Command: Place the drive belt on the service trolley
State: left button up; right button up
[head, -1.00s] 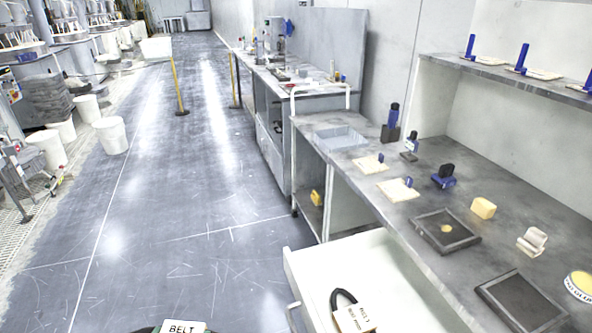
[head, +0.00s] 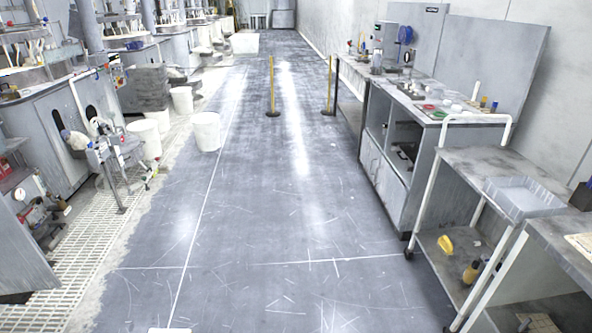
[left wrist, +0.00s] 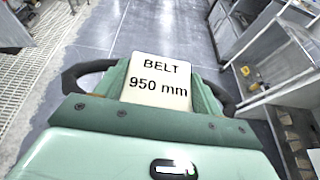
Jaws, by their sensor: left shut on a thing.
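The drive belt is a black loop (left wrist: 86,72) with a cream tag (left wrist: 158,80) reading "BELT 950 mm", in the left wrist view. My left gripper (left wrist: 160,92), with green fingers, is shut on it and holds it above the floor. Only a sliver of the tag (head: 170,330) shows at the bottom edge of the head view. The service trolley (head: 462,165), a grey-topped wheeled stand with pale posts, is at the right in the head view. The belt is apart from it. My right gripper is not in view.
A shallow grey tray (head: 522,196) takes up part of the trolley top. A yellow item (head: 445,245) is on its lower shelf. A grey cabinet bench (head: 385,165) stands beyond. The floor (head: 270,240) ahead is clear. Buckets (head: 206,132) and machines line the left.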

aim_at(488, 164)
jog(key=i+z, duration=0.25)
jog(key=i, duration=0.2)
jog(key=i+j+z, duration=0.2)
jog(key=i, duration=0.25)
jog(key=i+j+z, duration=0.25)
jog(key=i, duration=0.2)
jog(key=i+j+z, duration=0.2)
jog(key=i, duration=0.25)
jog(key=i+l+z, duration=0.3)
jog(key=z, duration=0.15)
jog(key=i+l+z, duration=0.1)
jog(key=i+z, duration=0.85)
jog(key=i+j+z, duration=0.1)
jog(key=i+z, duration=0.35)
jog(key=k, duration=0.1)
